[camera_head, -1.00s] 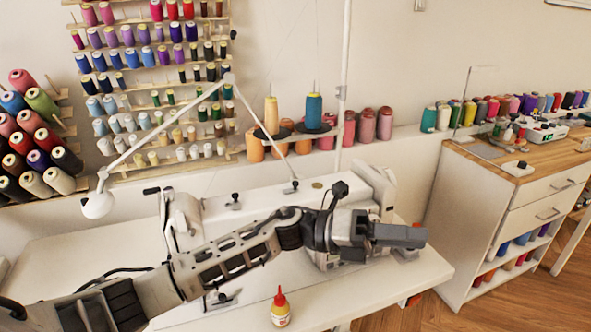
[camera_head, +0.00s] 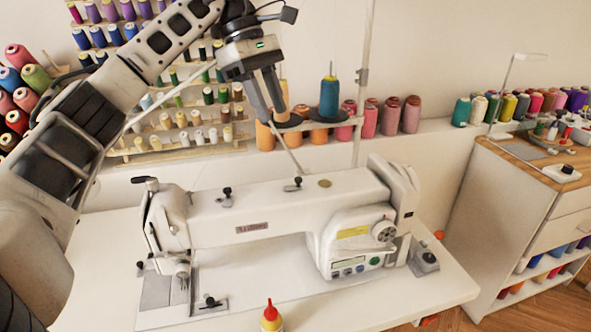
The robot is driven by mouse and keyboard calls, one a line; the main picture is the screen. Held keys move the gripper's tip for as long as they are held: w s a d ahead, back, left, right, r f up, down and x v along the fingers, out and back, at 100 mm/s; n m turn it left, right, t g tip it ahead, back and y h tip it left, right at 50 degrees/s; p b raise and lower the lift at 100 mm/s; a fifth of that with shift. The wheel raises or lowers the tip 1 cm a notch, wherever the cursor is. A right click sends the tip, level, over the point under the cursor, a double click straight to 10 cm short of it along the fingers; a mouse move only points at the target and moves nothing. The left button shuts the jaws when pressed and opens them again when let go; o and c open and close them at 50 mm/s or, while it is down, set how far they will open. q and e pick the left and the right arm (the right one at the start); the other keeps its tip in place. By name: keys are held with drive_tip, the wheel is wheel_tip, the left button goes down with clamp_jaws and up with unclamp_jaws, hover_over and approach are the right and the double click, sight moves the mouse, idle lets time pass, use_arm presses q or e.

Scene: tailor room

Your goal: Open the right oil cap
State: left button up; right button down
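A white sewing machine (camera_head: 285,213) stands on the white table. A small brownish round disc (camera_head: 325,183), which looks like an oil cap, lies flush on top of its arm, right of the centre thread post. A small oil bottle (camera_head: 271,319) with a red pointed tip is at the bottom edge, partly cut off. My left gripper (camera_head: 274,119) points down, above and to the left of the disc, in front of the thread rack. Its two fingers show apart with a narrow gap, and nothing is seen held. My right gripper is out of view.
Thread spools fill the wall rack (camera_head: 200,152) behind. A blue spool (camera_head: 329,98) stands on the thread stand beside my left gripper, near a thin vertical pole (camera_head: 362,110). A wooden-topped cabinet (camera_head: 478,190) is at right. The space directly above the machine's arm is clear.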

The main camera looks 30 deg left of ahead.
sight(298, 178)
use_arm(q)
drive_tip(key=x, duration=1.2)
drive_tip(key=shift+d+f, duration=0.2)
clamp_jaws()
